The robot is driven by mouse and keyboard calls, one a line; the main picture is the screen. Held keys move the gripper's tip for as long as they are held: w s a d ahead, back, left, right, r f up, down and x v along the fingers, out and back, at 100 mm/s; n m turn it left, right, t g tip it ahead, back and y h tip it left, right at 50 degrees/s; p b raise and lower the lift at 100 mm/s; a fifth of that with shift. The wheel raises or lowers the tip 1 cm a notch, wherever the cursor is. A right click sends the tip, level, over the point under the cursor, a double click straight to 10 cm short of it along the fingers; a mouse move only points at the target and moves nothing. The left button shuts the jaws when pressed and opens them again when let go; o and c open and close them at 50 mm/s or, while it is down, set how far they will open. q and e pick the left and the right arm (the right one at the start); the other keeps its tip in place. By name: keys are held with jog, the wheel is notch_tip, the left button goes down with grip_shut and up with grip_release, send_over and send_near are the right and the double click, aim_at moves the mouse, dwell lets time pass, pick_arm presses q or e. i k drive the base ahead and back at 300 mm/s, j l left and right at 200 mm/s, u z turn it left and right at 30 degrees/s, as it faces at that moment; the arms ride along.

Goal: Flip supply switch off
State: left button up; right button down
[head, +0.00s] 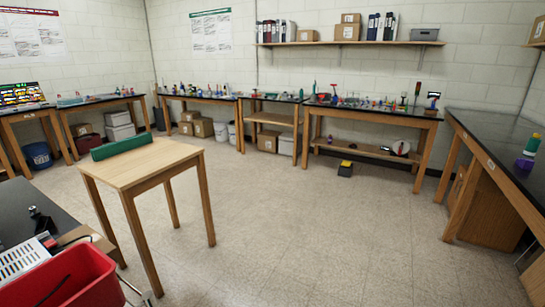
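No supply switch can be made out from here. A white box with slotted vents (22,260) stands at the lower left, partly cut off by the picture's edge and partly behind a red bin; I cannot tell whether it is the supply, and no switch shows on it. Neither of my grippers is in view.
The red bin (85,285) fills the lower left corner. Benches line the back wall, and a dark-topped bench (500,150) stands at right. The middle floor (300,220) is clear.

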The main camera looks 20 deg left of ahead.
aim_at(49, 244)
jog(key=i+u, duration=0.2)
jog(key=u, duration=0.2)
jog(key=i+u, duration=0.2)
jog(key=u, duration=0.25)
jog(key=i+l+u, duration=0.15)
jog(key=u, duration=0.25)
jog(key=i+l+u, duration=0.15)
jog(key=u, duration=0.25)
jog(key=i+l+u, duration=0.15)
jog(key=u, duration=0.3)
jog(key=l+u, duration=0.4)
jog(key=i, duration=0.05)
